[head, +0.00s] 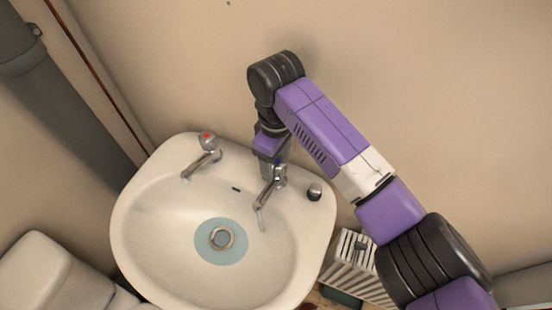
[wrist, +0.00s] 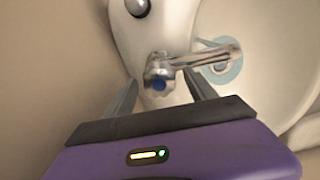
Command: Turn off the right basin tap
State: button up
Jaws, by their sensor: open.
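The right basin tap (head: 271,187) is chrome with a blue mark on its head and stands on the basin's back rim. A thin streak, seemingly water, hangs below its spout in the head view. In the wrist view the tap's head with the blue dot (wrist: 160,84) sits between my gripper's fingers (wrist: 161,76), and its spout points right. My gripper is open, with one finger on each side of the head. Gaps show on both sides. In the head view my gripper is close behind the tap and its fingers are hard to make out.
The left tap (head: 203,158) with a red mark stands on the same white basin (head: 136,220). A dark-topped round knob (head: 314,190) is on the rim to the right. The wall (head: 420,60) is close behind my arm. A white slatted item (head: 358,262) stands right of the basin.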

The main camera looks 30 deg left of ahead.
jog(key=shift+c, duration=0.3)
jog(key=c, duration=1.3)
